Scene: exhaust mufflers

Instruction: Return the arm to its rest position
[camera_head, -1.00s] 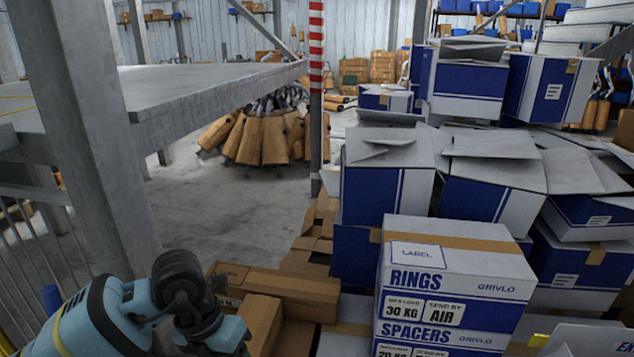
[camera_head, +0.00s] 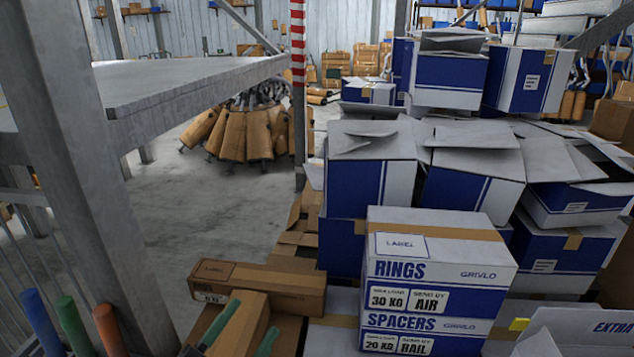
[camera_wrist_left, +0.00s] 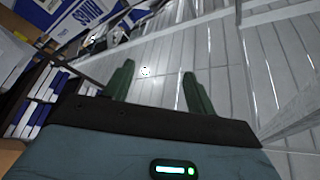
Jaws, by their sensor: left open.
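My left gripper (camera_head: 256,318) shows at the bottom edge of the head view, as two green fingers spread apart in front of the small brown cartons. In the left wrist view the same gripper (camera_wrist_left: 157,70) is open, with nothing between its fingers. The rest of my left arm is out of the head view. My right arm and right gripper are not seen.
A white and blue box marked RINGS (camera_head: 435,285) stands right of the left gripper, with open boxes (camera_head: 370,175) behind. A brown carton (camera_head: 260,287) lies nearby. A grey post (camera_head: 75,150) and platform (camera_head: 190,85) are left. Blue, green and orange rods (camera_head: 75,325) stand lower left.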

